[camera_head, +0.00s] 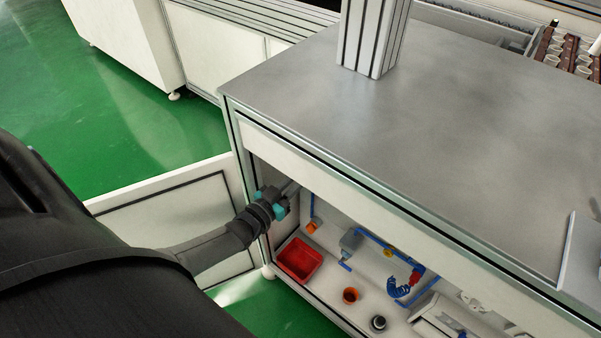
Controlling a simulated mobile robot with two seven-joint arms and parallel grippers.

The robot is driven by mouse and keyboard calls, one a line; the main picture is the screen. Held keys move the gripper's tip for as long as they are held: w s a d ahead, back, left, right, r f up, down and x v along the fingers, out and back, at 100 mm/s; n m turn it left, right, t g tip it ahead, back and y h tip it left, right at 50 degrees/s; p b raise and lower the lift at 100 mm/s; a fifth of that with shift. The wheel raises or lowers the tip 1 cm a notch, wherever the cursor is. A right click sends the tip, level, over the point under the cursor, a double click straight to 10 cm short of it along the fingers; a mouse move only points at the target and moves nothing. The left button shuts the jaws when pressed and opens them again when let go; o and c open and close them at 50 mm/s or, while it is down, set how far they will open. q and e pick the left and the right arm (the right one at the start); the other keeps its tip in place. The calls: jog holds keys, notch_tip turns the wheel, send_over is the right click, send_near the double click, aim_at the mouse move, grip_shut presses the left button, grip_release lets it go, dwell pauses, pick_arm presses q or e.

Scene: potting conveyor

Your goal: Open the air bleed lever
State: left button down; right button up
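My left arm comes in from the left, and its gripper (291,190) is at the upper left of the open cabinet (252,182), by its left side wall. Its small grey fingers point into the cabinet; I cannot tell whether they are open or shut. Blue air piping (372,238) runs along the inside, with a grey box (350,242), a blue handle (345,266) below it, a yellow fitting (389,252) and a red part (416,277) above a coiled blue hose (398,290). I cannot tell which is the air bleed lever. My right gripper is out of view.
The cabinet's white door (165,215) stands open at left. The grey tabletop (400,130) overhangs the opening.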

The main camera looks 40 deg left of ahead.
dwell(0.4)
pick_arm(q)
jog(key=c, duration=0.8)
grip_release()
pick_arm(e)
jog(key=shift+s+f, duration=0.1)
pick_arm(q)
jog(key=shift+s, duration=0.1)
jog(key=s+p, duration=0.1)
jog(key=s, duration=0.4)
jog(key=s+a+p, duration=0.1)
jog(key=s, duration=0.4)
jog(key=s+p, duration=0.2)
jog(key=s, duration=0.3)
jog(key=shift+a, duration=0.15)
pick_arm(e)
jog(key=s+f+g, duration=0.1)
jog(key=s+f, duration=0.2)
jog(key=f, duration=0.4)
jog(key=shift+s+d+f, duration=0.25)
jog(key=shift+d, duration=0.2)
